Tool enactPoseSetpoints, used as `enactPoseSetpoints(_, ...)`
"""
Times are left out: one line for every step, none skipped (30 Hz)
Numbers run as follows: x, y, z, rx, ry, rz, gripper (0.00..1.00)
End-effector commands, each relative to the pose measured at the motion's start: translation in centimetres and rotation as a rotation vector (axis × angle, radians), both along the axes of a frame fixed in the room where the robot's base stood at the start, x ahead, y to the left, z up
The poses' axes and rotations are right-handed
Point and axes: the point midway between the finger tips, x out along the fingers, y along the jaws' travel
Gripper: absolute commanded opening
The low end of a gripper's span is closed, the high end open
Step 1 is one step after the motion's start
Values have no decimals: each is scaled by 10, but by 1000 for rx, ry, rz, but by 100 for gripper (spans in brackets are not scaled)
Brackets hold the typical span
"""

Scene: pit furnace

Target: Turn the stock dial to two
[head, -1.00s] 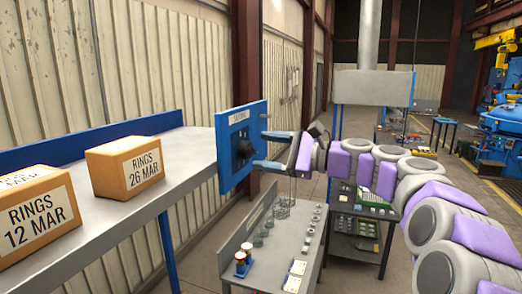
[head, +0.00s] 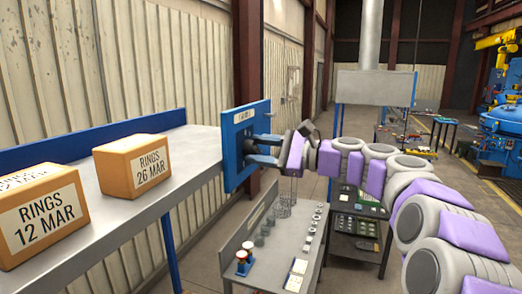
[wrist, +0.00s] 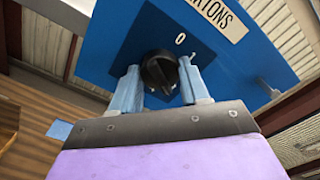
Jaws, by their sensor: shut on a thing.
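The stock dial (wrist: 160,72) is a black round knob on a dark square plate, set in a blue panel (head: 240,130). In the wrist view a "0" shows above the knob, and a label ending in "RTONS" is partly cut off. My gripper (wrist: 158,80) has one finger on each side of the knob and is shut on it. In the head view my gripper (head: 262,150) reaches the panel from the right, and its fingers partly hide the knob.
A grey shelf (head: 125,205) left of the panel holds cartons marked "RINGS 26 MAR" (head: 140,165) and "RINGS 12 MAR" (head: 42,222). Below the panel, a grey bench (head: 235,250) carries small parts and cards.

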Motion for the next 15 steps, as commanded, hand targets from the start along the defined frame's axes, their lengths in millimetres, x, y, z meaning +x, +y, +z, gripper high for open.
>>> enactPoseSetpoints(0, 0, 2, 2, -2, 0, 20)
enactPoseSetpoints(0, 0, 2, 3, -2, -1, 17)
enactPoseSetpoints(0, 0, 2, 3, -3, -1, 15)
enactPoseSetpoints(0, 1, 2, 3, -3, -1, 15)
enactPoseSetpoints(0, 1, 2, 2, -4, -1, 15)
enactPoseSetpoints(0, 1, 2, 1, -7, -1, 15)
enactPoseSetpoints(0, 1, 2, 1, -10, 0, 15)
enactPoseSetpoints(0, 1, 2, -1, -15, 0, 15)
enactPoseSetpoints(0, 1, 2, -3, -21, -1, 15)
enactPoseSetpoints(0, 1, 2, -6, -29, 0, 15)
enactPoseSetpoints(0, 1, 2, -9, -39, -1, 15)
enactPoseSetpoints(0, 1, 2, -14, -54, 0, 15)
enactPoseSetpoints(0, 2, 2, -20, -67, 0, 15)
enactPoseSetpoints(0, 2, 2, -25, -80, 0, 15)
enactPoseSetpoints(-1, 2, 1, -34, -102, 0, 15)
